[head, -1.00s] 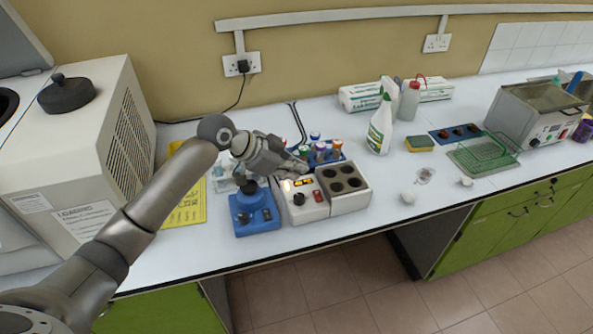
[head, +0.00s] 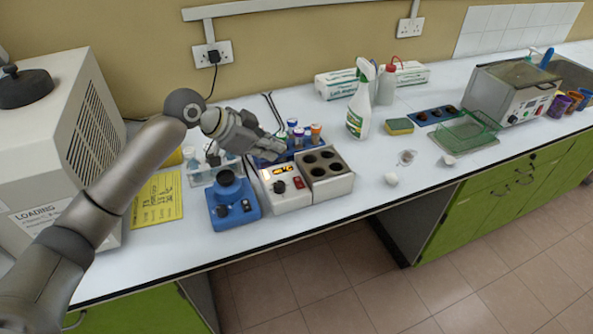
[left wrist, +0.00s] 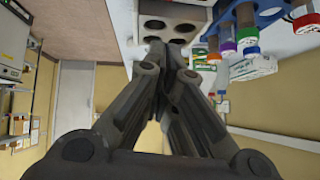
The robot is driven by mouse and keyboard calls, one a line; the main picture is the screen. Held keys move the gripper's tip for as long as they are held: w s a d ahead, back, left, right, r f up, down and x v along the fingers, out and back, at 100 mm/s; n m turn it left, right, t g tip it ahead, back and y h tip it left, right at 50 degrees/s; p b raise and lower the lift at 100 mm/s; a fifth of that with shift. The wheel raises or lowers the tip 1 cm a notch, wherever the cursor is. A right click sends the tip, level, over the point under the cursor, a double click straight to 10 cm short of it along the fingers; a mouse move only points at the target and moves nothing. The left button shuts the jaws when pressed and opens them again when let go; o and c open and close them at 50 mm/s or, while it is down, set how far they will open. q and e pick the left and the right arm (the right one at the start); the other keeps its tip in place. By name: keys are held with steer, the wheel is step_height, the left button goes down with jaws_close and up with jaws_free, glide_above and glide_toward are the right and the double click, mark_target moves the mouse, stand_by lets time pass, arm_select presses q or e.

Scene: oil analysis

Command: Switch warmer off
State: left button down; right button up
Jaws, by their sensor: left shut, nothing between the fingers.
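The warmer (head: 290,196) is a white block heater on the bench, with a lit orange display (head: 282,169), a black knob (head: 279,187) and a red switch (head: 298,183) on its front. Its grey block with dark round wells (head: 326,172) is on the right side. My left gripper (head: 278,152) is shut and empty, above and behind the display end of the warmer. In the left wrist view its closed fingers (left wrist: 170,50) point toward the wells (left wrist: 165,28). My right gripper is not in view.
A blue mixer (head: 233,204) stands just left of the warmer. A blue rack (head: 290,150) with capped tubes is behind it. A spray bottle (head: 360,105), a sponge (head: 399,126) and a green wire basket (head: 465,132) are to the right. The bench front is mostly clear.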

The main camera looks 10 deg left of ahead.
arm_select(q)
steer(key=p, duration=0.3)
glide_above(299, 182)
steer(key=f, duration=0.6)
steer(key=shift+s+a+f, duration=0.1)
steer(key=shift+s+a, duration=0.15)
steer(key=shift+a, duration=0.05)
steer(key=f, duration=0.3)
steer(key=shift+w+f+p, duration=0.25)
steer(key=shift+w+p, duration=0.05)
steer(key=shift+p, duration=0.05)
steer(key=shift+a+f, duration=0.1)
steer(key=shift+f, duration=0.5)
steer(key=shift+w+f+b, duration=0.2)
steer(key=shift+f+b, duration=0.2)
steer(key=shift+b, duration=0.3)
steer(key=shift+r, duration=0.15)
steer(key=shift+s, duration=0.1)
steer(key=shift+p, duration=0.4)
